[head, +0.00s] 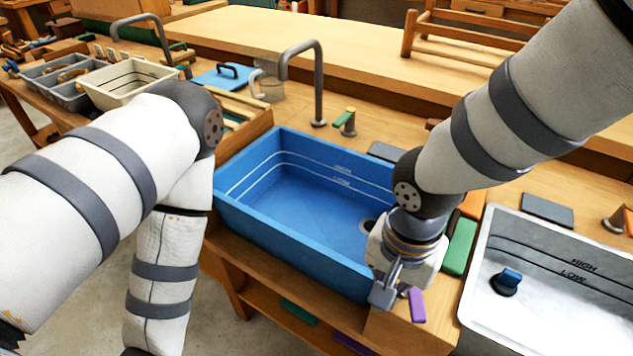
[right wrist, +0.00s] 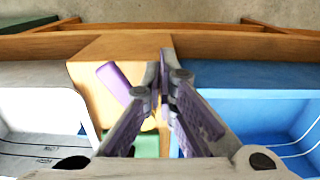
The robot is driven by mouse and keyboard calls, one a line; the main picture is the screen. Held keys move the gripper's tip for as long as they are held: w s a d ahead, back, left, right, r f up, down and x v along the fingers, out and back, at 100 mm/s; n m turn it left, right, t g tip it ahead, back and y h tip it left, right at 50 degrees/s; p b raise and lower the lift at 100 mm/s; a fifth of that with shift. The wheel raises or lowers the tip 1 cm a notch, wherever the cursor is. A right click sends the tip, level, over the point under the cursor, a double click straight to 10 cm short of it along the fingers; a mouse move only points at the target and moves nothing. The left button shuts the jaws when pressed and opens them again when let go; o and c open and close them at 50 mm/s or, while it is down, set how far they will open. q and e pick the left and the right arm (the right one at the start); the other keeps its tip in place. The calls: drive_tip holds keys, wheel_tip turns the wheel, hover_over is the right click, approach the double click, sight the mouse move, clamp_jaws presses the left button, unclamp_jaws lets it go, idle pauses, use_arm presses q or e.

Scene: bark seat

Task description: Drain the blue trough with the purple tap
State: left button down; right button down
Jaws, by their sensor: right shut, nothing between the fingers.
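In the wrist view the right fingertips (right wrist: 159,75) are just right of the handle. My left gripper is out of view.
A grey-white trough (head: 478,300) with a blue plug (head: 507,282) stands at right. A green block (head: 460,247) lies between the troughs.

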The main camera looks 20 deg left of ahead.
sight(420, 297)
drive_tip(key=shift+w+d, duration=0.25)
drive_tip(key=shift+d, duration=0.55)
drive_tip(key=shift+w+d, duration=0.25)
drive_tip(key=shift+d, duration=0.55)
drive_tip(key=shift+w+d, duration=0.25)
drive_tip(key=shift+d, duration=0.55)
drive_tip(key=shift+r, duration=0.35)
drive_tip(key=r, duration=0.1)
drive_tip(key=s+r, duration=0.1)
drive_tip(key=r, duration=0.1)
drive_tip(key=a+r, duration=0.1)
drive_tip(key=r, duration=0.1)
drive_tip(key=shift+s+r, duration=0.15)
drive_tip(key=shift+r, duration=0.05)
